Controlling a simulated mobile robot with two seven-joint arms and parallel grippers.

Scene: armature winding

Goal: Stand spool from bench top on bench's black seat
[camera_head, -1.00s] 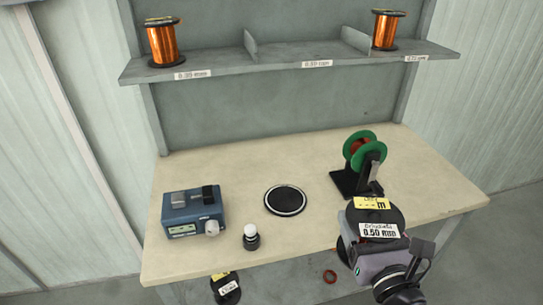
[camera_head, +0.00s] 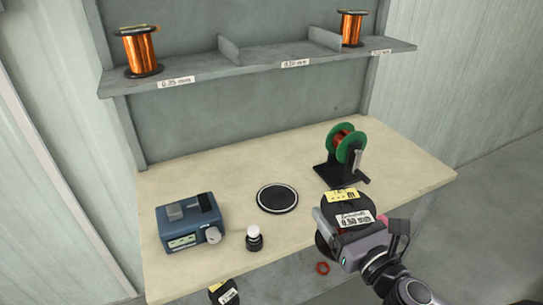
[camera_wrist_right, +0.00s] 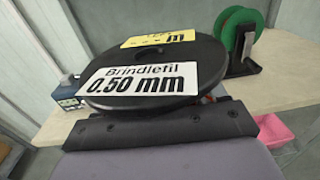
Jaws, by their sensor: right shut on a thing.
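The held spool (camera_head: 342,203) shows a black top flange with a yellow label and a white "0.50 mm" label. My right gripper (camera_head: 335,229) is shut on it, near the front right edge of the bench. The spool is roughly upright. In the right wrist view the spool's flange (camera_wrist_right: 150,75) fills the middle, above the dark gripper edge (camera_wrist_right: 165,125), and hides most of its body. The black seat (camera_head: 277,198) is a flat round disc with a pale ring on the bench top, empty, left of and beyond the spool. My left gripper is out of view.
On the bench (camera_head: 225,175) stand a blue device (camera_head: 188,225), a small white-capped bottle (camera_head: 254,238) and a green reel on a black stand (camera_head: 343,155). Copper spools (camera_head: 139,50) (camera_head: 351,28) stand on the shelf above. Another labelled black spool (camera_head: 224,292) shows below the front edge.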

